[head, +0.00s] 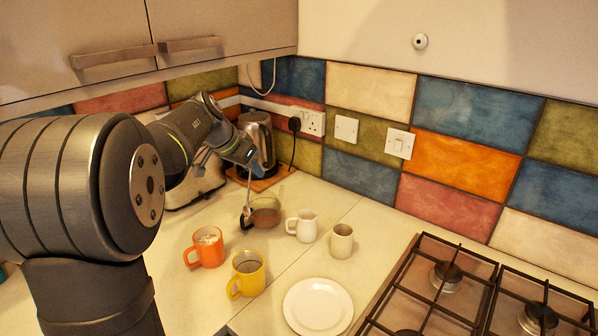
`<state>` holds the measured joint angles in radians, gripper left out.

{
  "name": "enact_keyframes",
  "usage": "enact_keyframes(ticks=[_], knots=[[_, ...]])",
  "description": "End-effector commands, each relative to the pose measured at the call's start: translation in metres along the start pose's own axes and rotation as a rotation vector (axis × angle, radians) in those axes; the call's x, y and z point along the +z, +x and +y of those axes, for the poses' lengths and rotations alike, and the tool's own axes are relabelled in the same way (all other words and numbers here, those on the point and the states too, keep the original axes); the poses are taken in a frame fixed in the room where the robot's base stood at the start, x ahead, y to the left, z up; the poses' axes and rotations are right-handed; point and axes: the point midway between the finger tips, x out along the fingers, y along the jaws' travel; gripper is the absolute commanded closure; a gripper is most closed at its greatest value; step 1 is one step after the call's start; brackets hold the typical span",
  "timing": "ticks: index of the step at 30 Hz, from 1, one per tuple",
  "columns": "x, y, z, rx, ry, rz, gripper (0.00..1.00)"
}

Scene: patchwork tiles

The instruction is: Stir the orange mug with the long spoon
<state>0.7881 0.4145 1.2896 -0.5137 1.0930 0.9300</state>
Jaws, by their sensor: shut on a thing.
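The orange mug (208,250) stands upright on the counter, left of the yellow mug, with its handle to the left and something pale inside. My gripper (251,167) is in front of the kettle, above and behind the orange mug. It is shut on the long spoon (249,196), a thin shaft hanging steeply downward. The spoon's lower end is at the left side of a clear glass cup (266,214) with brown contents, apart from the orange mug in the picture. I cannot tell whether the spoon is inside that cup or behind it. The fingertips are small and hard to make out.
A yellow mug (248,275), white jug (303,226), cream cup (341,241) and white plate (318,306) stand close by. A kettle (258,137) on a wooden board and a toaster (194,188) are at the back. The gas hob (470,296) is at right.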

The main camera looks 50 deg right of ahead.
Motion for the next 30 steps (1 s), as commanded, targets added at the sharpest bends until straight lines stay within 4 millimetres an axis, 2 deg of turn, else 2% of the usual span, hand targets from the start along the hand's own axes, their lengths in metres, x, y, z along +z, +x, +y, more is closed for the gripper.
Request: enact_keyframes(ticks=[1,6,13,19,30], knots=[[0.012,-0.014,-0.015,-0.002,-0.012,0.016,1.0],[0.043,-0.049,-0.044,0.006,-0.024,0.062,1.0],[0.066,-0.076,-0.062,0.012,-0.035,0.096,1.0],[0.07,-0.076,-0.066,0.015,-0.036,0.101,1.0],[0.077,-0.05,-0.072,0.015,-0.036,0.101,1.0]])
